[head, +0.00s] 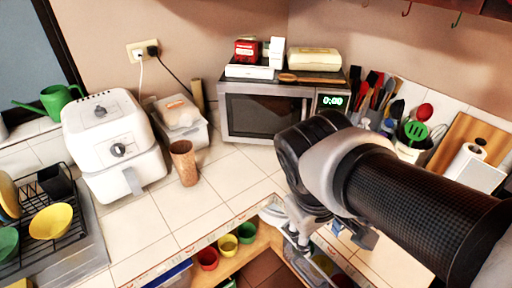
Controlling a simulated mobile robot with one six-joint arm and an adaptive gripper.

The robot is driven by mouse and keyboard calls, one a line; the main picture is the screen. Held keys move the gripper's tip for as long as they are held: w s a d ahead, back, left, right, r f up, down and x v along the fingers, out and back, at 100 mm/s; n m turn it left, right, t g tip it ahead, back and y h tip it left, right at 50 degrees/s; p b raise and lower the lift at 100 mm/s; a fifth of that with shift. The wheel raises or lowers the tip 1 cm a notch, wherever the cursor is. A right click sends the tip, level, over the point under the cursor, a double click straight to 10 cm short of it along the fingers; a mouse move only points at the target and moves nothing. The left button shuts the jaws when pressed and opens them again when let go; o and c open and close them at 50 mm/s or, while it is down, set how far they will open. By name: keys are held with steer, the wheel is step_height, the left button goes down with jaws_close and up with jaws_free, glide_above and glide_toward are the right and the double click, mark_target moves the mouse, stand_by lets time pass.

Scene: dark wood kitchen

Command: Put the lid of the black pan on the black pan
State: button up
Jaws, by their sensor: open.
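My gripper (332,238) hangs at the end of my arm, which reaches in from the right side of the head view. It is open, and I see nothing held in it. It is over the front edge of the counter corner, below the microwave in the picture. I cannot make out the black pan or its lid; my arm and gripper hide part of the counter and the shelf below. A pale, partly hidden object (272,214) lies just left of the gripper, and I cannot tell what it is.
A white air fryer (115,145), a brown cup (184,163) and a microwave (265,112) stand on the tiled counter (150,222). A dish rack (75,215) is at left. Small bowls sit on a lower shelf (262,243). The counter front between rack and gripper is clear.

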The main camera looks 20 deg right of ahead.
steer(key=s+a+r+m+t+y, duration=0.2)
steer(key=a+t, duration=0.1)
steer(key=a, duration=0.2)
steer(key=shift+a+y, duration=0.25)
steer(key=shift+y, duration=0.05)
steer(key=shift+c, duration=0.3)
stand_by(0.9)
